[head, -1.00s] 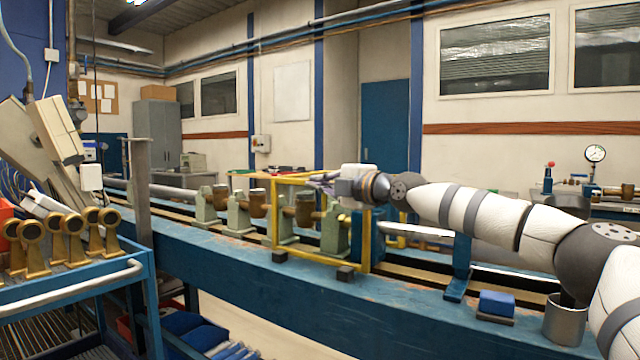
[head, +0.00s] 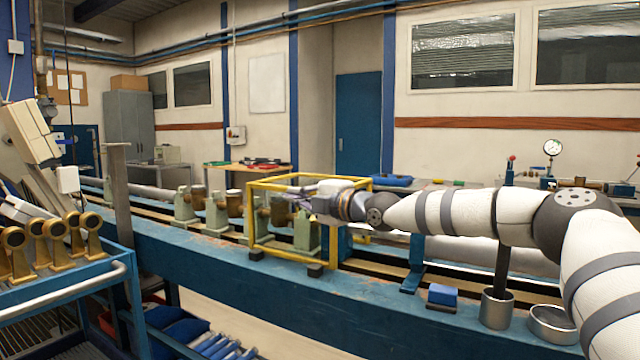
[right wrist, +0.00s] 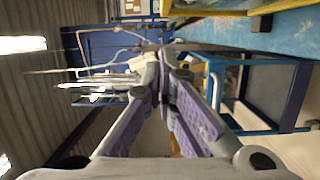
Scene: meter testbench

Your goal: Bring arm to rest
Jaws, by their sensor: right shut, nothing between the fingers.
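My right arm (head: 465,212) reaches in from the right side of the head view, over the blue test bench (head: 200,240). Its gripper (head: 300,190) points left, level with the yellow frame (head: 335,260) on the bench, and its fingers are small and partly lost against the fittings behind. In the right wrist view the right gripper (right wrist: 165,75) shows its purple-padded fingers meeting at the tips, with nothing held. My left gripper is not seen in either view.
A blue cart (head: 70,290) with several brass meters (head: 60,235) stands at the left. On the bench are green clamps (head: 217,215), a blue block (head: 442,295) and metal cups (head: 496,308). The floor (head: 240,315) between cart and bench looks partly clear.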

